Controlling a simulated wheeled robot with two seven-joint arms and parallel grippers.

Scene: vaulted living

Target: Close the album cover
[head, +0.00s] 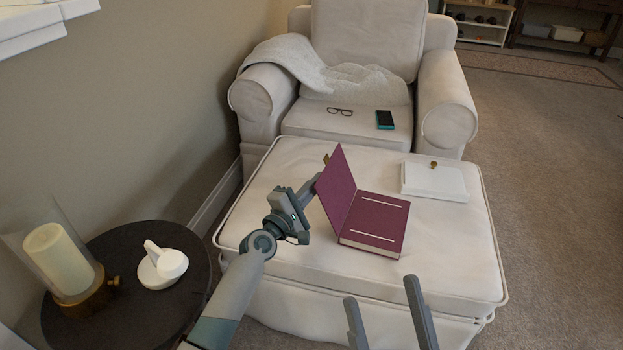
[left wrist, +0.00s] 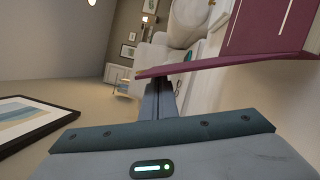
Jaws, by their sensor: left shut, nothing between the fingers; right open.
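The purple album (head: 372,222) lies on the white ottoman (head: 450,255). Its cover (head: 337,186) stands raised and leans a little to the left. My left gripper (head: 314,184) is shut and empty at the outer, left side of the cover, close to it; its fingertips are partly hidden behind the cover. In the left wrist view the cover (left wrist: 215,65) shows edge-on across the shut fingers (left wrist: 160,98), and I cannot tell whether they touch. My right gripper (head: 385,305) is open and empty in front of the ottoman, at the bottom of the head view.
A white box (head: 434,181) with a small knob lies at the ottoman's right. Behind is an armchair (head: 365,50) with glasses (head: 340,111) and a phone (head: 384,120) on its seat. A round side table (head: 185,300) with a candle (head: 58,260) stands left.

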